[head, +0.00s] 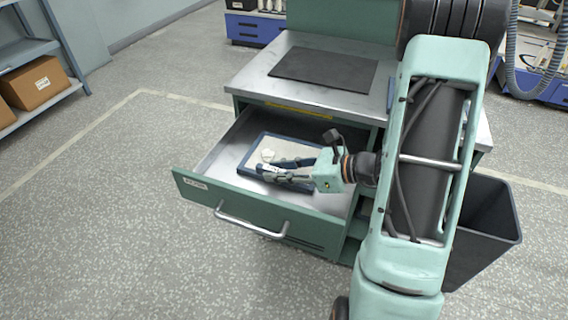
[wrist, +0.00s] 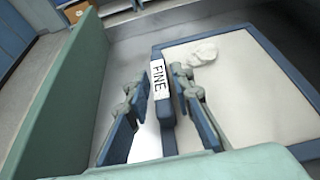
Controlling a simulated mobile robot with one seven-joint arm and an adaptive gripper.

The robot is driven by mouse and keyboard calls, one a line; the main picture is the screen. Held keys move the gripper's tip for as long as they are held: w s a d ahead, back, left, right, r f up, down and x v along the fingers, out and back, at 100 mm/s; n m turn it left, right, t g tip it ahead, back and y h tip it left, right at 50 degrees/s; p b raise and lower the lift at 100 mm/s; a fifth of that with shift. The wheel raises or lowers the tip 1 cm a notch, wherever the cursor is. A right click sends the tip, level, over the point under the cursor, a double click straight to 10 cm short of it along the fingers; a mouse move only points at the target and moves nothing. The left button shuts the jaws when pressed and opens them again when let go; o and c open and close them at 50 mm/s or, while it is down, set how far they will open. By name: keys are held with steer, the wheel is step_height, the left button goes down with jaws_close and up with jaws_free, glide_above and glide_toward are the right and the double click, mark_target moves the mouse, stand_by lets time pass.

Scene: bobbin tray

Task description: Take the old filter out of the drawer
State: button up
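The filter, a flat blue frame (head: 244,167) around a pale panel, lies in the open drawer (head: 250,210). In the wrist view, the frame's near bar (wrist: 166,138) carries a white label reading "FINE" (wrist: 158,78). A white crumpled lump (wrist: 203,53) sits on the pale panel (wrist: 250,85); the lump also shows in the head view (head: 268,155). My gripper (head: 266,174) is low in the drawer over the frame's front side. Its fingers (wrist: 160,76) are apart, one on each side of the labelled bar, with a visible gap on the left. Whether either finger touches the bar is unclear.
The green drawer front (wrist: 70,80) stands close beside my gripper. The cabinet top (head: 257,80) with a dark mat (head: 325,69) overhangs behind the drawer. A dark bin (head: 487,230) stands at the right of the cabinet. The floor at left is clear.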

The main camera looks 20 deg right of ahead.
steer(key=shift+w+a+f, duration=0.2)
steer(key=shift+w+a, duration=0.1)
steer(key=shift+a, duration=0.15)
jaws_close()
